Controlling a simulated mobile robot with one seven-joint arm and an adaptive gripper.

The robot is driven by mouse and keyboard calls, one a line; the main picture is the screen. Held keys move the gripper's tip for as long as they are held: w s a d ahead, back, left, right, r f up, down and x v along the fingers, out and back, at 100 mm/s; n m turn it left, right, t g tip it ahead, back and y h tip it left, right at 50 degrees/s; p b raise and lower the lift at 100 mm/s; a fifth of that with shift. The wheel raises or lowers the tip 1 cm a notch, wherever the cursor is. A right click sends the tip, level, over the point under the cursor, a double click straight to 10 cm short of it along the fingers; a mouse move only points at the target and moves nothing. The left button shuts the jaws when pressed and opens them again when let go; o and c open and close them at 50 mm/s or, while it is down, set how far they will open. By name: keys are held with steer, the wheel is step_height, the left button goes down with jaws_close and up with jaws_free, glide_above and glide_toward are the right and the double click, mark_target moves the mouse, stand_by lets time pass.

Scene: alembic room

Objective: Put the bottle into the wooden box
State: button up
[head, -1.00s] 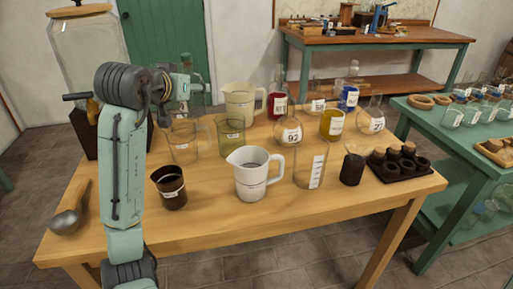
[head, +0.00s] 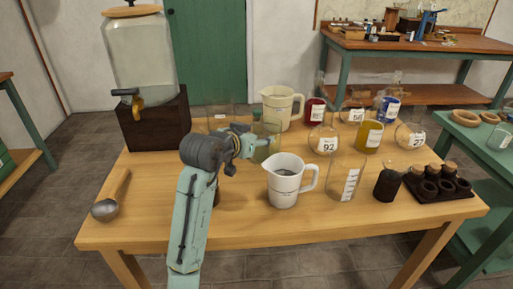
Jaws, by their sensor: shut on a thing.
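My gripper (head: 248,144) is above the middle of the wooden table, at the end of my raised arm. It is shut on a greenish glass bottle (head: 260,131), which seems upright. The bottle overlaps an olive glass beaker behind it, so its outline and base are hard to make out. My fingers are small and partly lost against the glass. A dark brown wooden box (head: 152,122) stands at the table's back left under a glass dispenser; I cannot tell whether it is the task's box.
A white jug (head: 284,184) stands just right of my arm. A cream jug (head: 280,106), labelled flasks and a dark rack (head: 440,187) fill the back and right. A scoop (head: 108,207) lies at the left. The table's front left is clear. My arm mostly hides a brown cup.

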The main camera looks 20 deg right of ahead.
steer(key=shift+f, duration=2.15)
steer(key=o, duration=1.5)
steer(key=shift+f, duration=0.15)
steer(key=shift+o, duration=0.2)
steer(key=shift+r+p, duration=0.2)
steer(key=shift+p, duration=0.1)
steer(key=b+v, duration=0.3)
steer(key=v, duration=0.9)
steer(key=shift+f, duration=0.1)
